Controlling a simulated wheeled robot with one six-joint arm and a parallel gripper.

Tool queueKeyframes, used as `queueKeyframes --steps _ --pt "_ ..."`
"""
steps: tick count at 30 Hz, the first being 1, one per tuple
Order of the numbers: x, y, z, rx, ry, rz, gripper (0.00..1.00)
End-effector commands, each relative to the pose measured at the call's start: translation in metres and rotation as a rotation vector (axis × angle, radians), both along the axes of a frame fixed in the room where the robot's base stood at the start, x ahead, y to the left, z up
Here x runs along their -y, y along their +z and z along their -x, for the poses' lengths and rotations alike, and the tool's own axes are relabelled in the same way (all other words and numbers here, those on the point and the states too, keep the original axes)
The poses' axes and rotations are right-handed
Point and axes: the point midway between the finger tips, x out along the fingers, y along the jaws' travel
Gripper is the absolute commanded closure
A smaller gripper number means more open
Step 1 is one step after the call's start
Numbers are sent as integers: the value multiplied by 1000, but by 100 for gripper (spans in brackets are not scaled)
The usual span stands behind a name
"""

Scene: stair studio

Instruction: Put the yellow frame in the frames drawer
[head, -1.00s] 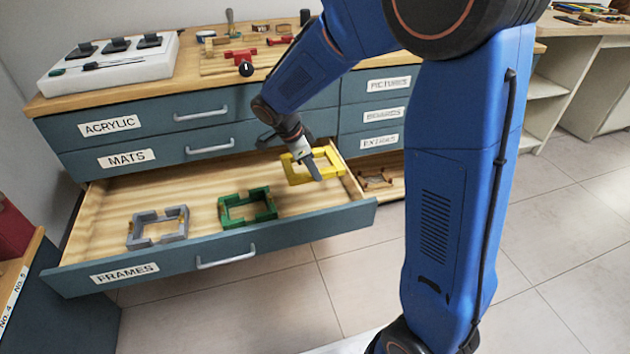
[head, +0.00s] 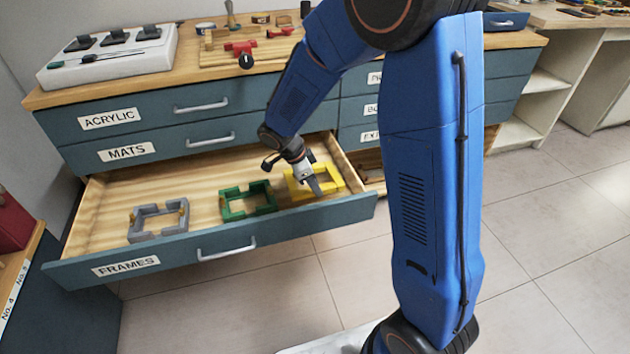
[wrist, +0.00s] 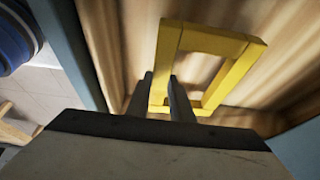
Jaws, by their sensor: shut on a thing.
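The yellow frame (head: 330,172) is inside the open frames drawer (head: 222,238), at its right end. It also shows in the wrist view (wrist: 232,72). My gripper (head: 312,184) points down into the drawer and is shut on one side of the yellow frame. In the wrist view the two fingers (wrist: 160,80) straddle that side. The frame lies roughly flat, at or just above the wooden drawer floor; I cannot tell whether it touches. The drawer's front carries a FRAMES label (head: 125,266).
A green frame (head: 234,214) and a grey frame (head: 146,236) lie in the same drawer, left of the yellow one. Bare floor shows behind them. Closed MATS (head: 126,152) and ACRYLIC (head: 108,119) drawers are above. A white tray (head: 110,72) stands on top.

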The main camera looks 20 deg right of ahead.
Motion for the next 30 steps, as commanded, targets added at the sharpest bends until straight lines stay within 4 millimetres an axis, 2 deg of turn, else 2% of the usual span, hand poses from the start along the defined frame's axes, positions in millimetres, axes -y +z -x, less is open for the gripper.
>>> queueKeyframes --steps 13,30 --pt "0 -32 0 -1 0 1 100" --pt "0 -38 0 0 -1 0 100"
